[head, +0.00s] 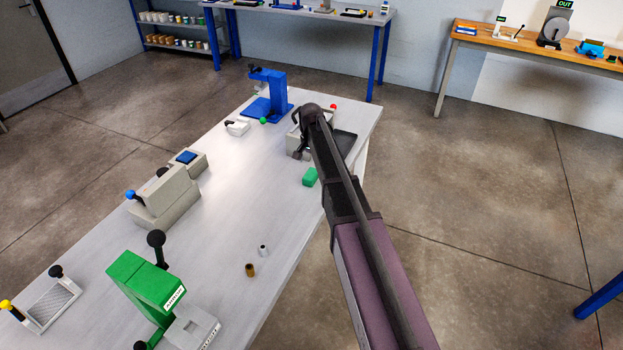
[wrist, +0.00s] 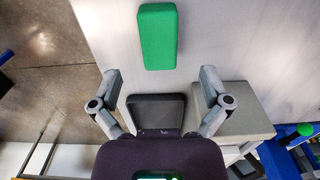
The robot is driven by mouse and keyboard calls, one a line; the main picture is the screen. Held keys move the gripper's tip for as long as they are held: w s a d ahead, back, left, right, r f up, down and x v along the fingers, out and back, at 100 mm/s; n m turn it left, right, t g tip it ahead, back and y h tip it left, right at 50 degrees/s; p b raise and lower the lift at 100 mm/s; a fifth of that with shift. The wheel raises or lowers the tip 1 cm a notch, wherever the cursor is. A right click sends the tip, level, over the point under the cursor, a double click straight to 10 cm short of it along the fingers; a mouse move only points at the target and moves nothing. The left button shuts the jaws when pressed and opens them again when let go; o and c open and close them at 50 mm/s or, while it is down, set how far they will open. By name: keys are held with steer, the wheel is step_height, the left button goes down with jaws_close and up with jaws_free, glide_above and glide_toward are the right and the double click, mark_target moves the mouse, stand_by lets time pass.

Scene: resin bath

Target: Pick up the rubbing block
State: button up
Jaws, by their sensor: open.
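The rubbing block looks to be the green rectangular block (head: 310,177) lying on the light bench top near its right edge. In the wrist view the green block (wrist: 158,36) is at the top centre, beyond the fingertips, with its long side pointing away from me. My gripper (wrist: 159,74) is open and empty, its two fingers spread on either side of the block's line but short of it. In the head view my arm hides most of my gripper (head: 300,153), which is just behind the block. Nothing touches the block.
A dark shallow tray (wrist: 157,108) and a grey box-like device (wrist: 240,112) sit close to my fingers. A blue stand (head: 270,92) is behind. Two small cylinders (head: 250,270) (head: 263,250) and a green press (head: 145,285) are nearer.

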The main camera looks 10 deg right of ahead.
mark_target(311, 174)
steer(key=shift+f, duration=0.1)
steer(key=shift+s+f+b, duration=0.1)
steer(key=shift+f+b, duration=2.45)
steer(key=shift+b, duration=0.1)
steer(key=c, duration=1.3)
